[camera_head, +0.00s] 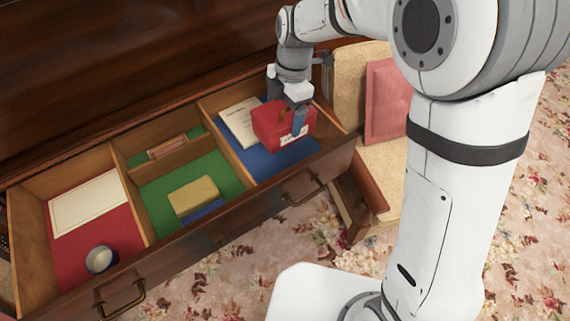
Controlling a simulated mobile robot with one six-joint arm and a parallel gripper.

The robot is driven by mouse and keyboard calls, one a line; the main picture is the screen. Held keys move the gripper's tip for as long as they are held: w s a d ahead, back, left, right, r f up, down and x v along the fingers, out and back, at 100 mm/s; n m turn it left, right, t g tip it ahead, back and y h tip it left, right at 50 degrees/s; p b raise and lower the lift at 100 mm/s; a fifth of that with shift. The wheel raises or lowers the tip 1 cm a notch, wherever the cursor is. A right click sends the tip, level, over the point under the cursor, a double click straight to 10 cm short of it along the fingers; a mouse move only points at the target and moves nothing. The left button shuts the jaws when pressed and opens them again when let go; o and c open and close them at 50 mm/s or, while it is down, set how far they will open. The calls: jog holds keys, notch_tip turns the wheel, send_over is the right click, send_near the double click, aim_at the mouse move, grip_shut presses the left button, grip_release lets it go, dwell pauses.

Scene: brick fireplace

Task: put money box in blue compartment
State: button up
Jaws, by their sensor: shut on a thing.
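The red money box (272,128) is in the right, blue-lined compartment (262,165) of the open drawer, or just above its floor; I cannot tell whether it touches the lining. My gripper (299,122) comes down from above and is shut on the money box at its right side. The fingers partly cover the box. A white paper (239,122) lies in the same compartment, behind and left of the box, partly hidden by it.
The green middle compartment (228,175) holds a yellow block (194,197) over something blue. The red left compartment (122,222) holds a cream sheet (88,203) and a round tin (101,260). Wooden dividers and the drawer front surround the box. A chair (384,100) stands close on the right.

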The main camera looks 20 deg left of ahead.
jog(key=shift+s+a+f, duration=0.1)
jog(key=shift+f, duration=3.05)
jog(key=shift+s+a+f, duration=0.1)
jog(key=shift+f, duration=3.05)
jog(key=shift+f, duration=0.25)
jog(key=o, duration=1.1)
jog(key=shift+r, duration=0.1)
jog(key=shift+r, duration=0.1)
jog(key=r, duration=0.4)
jog(key=w+d+r, duration=0.1)
jog(key=r, duration=0.7)
jog(key=shift+w+d, duration=0.15)
jog(key=shift+w, duration=0.05)
